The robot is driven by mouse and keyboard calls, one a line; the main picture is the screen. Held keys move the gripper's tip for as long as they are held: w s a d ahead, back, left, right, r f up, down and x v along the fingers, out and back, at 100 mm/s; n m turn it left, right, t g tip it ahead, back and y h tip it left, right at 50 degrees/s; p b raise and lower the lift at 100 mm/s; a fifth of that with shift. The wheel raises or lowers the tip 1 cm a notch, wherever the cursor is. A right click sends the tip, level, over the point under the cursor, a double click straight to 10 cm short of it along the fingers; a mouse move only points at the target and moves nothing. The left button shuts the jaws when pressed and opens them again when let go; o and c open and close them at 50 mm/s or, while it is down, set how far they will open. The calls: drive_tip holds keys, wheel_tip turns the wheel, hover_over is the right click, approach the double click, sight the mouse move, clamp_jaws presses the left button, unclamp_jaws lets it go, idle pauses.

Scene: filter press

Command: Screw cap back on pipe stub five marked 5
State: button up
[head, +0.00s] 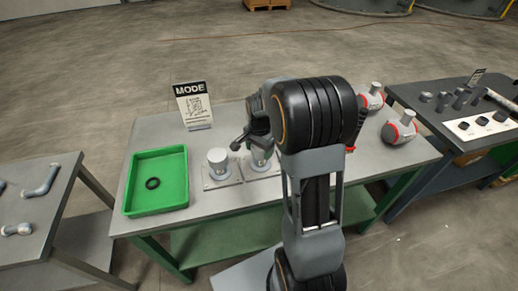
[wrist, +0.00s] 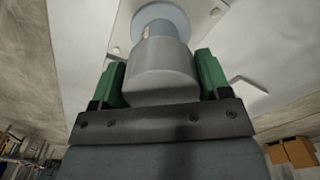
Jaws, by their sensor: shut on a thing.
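In the wrist view, a grey cylindrical cap (wrist: 160,72) sits between the two green finger pads of my gripper (wrist: 161,78), which is shut on it. Beyond the cap is a pipe stub (wrist: 157,29) with a round flange on a pale plate. A short narrower part of the stub shows between cap and flange. The cap looks in line with the stub; how far it is on cannot be told. In the head view, my gripper (head: 260,148) is over a stub on the bench, mostly hidden by my arm. I cannot read a number 5.
A capped stub (head: 218,160) stands just left on the bench (head: 222,199). Further left is a green tray (head: 130,190) with a black ring (head: 153,183). A MODE sign (head: 192,105) stands behind. Red-and-white fittings (head: 400,128) are at the right. Side tables flank the bench.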

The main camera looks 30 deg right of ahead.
drive_tip(key=shift+f, duration=0.1)
drive_tip(key=m, duration=0.3)
drive_tip(key=shift+m, duration=0.9)
drive_tip(key=shift+w+m, duration=0.1)
drive_tip(key=shift+m, duration=2.3)
drive_tip(key=m, duration=0.3)
drive_tip(key=shift+f, duration=0.1)
drive_tip(key=shift+m, duration=0.9)
